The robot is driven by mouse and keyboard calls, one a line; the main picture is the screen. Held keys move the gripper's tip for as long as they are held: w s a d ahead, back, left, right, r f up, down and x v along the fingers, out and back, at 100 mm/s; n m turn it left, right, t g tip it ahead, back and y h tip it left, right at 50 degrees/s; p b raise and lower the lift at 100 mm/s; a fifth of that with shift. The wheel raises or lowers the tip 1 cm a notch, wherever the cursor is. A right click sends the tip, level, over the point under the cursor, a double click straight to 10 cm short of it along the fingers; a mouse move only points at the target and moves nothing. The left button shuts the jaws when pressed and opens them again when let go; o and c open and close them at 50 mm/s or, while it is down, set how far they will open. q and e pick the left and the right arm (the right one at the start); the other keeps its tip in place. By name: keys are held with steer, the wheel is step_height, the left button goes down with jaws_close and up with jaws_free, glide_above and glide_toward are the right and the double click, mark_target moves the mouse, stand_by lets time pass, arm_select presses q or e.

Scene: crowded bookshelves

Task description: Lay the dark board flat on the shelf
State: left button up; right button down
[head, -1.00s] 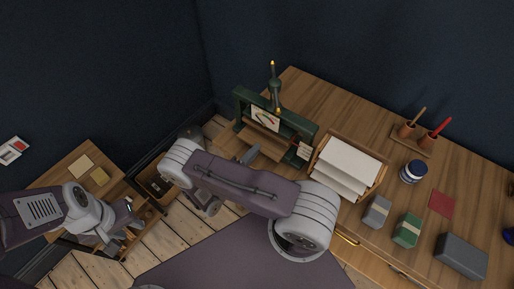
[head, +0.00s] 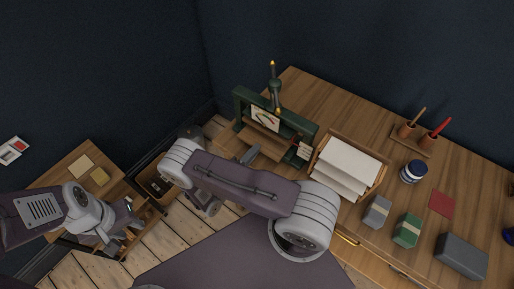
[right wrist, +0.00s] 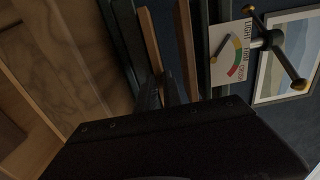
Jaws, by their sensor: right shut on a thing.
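My right gripper (right wrist: 160,92) has its narrow dark fingers together at the middle of the right wrist view. A long dark strip (right wrist: 124,38), which looks like the dark board seen edge-on, runs from the top edge down to the fingertips. Shadow hides exactly where they meet. In the head view my right arm covers most of this gripper, and a grey tip shows in front of the green press (head: 312,130). My left gripper (head: 123,217) is beside the low wooden shelf unit (head: 77,160) at the left. Its jaw opening is too small to read.
The press has a gauge (right wrist: 232,52) and wooden slats (right wrist: 187,45) close to the right gripper. A paper tray (head: 376,183), grey block (head: 461,256), green block (head: 407,230) and blue-white jar (head: 413,172) stand on the desk. A wooden box (head: 155,186) is between desk and shelf unit.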

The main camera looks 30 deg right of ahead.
step_height(320, 180, up, 3)
steer(key=shift+f+p, duration=0.1)
steer(key=shift+p, duration=1.15)
steer(key=shift+f, duration=0.1)
steer(key=s+a+r, duration=0.2)
steer(key=a, duration=0.4)
steer(key=s+a+r, duration=0.3)
steer(key=a, duration=0.4)
steer(key=shift+s, duration=0.2)
